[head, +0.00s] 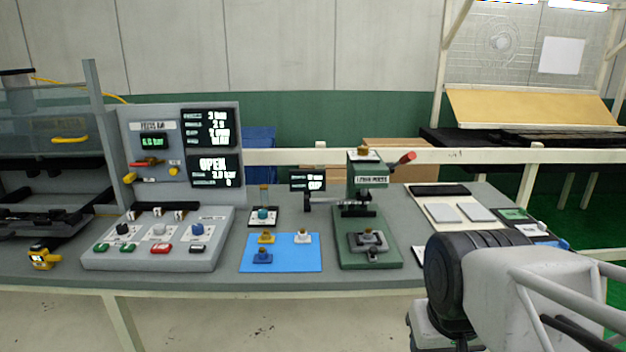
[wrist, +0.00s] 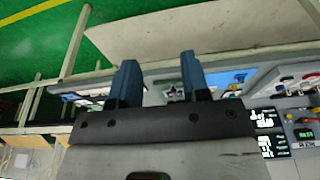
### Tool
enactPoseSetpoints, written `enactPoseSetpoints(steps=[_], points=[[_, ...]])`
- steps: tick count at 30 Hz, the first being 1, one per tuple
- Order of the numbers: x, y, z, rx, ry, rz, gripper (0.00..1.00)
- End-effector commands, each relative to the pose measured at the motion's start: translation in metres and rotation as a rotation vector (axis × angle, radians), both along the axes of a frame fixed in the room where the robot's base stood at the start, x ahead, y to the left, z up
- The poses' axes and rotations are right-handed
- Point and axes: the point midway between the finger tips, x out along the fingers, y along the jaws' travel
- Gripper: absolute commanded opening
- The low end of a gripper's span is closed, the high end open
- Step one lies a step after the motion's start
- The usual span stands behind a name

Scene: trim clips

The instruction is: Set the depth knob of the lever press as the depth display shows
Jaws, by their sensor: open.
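The green lever press (head: 357,222) stands upright on the bench, right of centre in the head view, with its red-ended lever (head: 404,158) pointing up right. A small black display (head: 307,182) stands just left of the press; its white text is too small to read. I cannot surely tell the depth knob; a small brass-coloured piece (head: 363,151) sits on the press top. My gripper (wrist: 160,77) is open in the wrist view, with two blue fingers apart and nothing between them. In the head view my arm is at the lower right, apart from the press.
A grey control panel (head: 225,140) with screens and a button box (head: 160,258) stand left. A blue mat (head: 281,266) with several small clips lies left of the press. Pale trays (head: 432,199) lie right of it. A yellow device (head: 41,257) sits far left.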

Motion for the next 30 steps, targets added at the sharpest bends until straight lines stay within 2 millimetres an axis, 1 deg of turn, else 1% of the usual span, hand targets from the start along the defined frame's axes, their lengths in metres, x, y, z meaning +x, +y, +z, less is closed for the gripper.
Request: enactPoseSetpoints(steps=[5,10,14,17,20,29,30], points=[[0.0,0.0,0.0,0.0,0.0,0.0,0.43],[0.002,0.0,0.002,-0.001,0.001,0.004,0.69],[0.011,0.0,0.009,-0.004,0.003,0.017,0.69],[0.023,0.0,0.018,-0.009,0.008,0.039,0.69],[0.041,-0.001,0.031,-0.016,0.014,0.069,0.69],[0.107,-0.002,0.076,-0.04,0.035,0.185,0.69],[0.117,-0.002,0.082,-0.044,0.038,0.201,0.69]])
